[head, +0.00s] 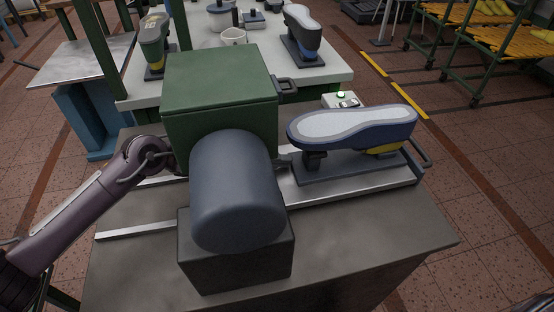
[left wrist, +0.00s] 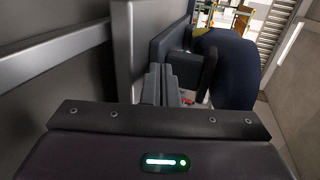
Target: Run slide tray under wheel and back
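The slide tray (head: 352,174) is a flat grey plate on metal rails, right of the wheel. A shoe last (head: 352,124) with a pale sole face and blue sides sits on it. My right gripper is not in view.
A black box (head: 237,258) stands under the wheel. A handle (head: 424,152) projects at the tray's right end. A small box with a green light (head: 341,98) stands behind the tray. The grey bench top (head: 370,240) is clear in front. A white table (head: 262,62) with lasts stands behind.

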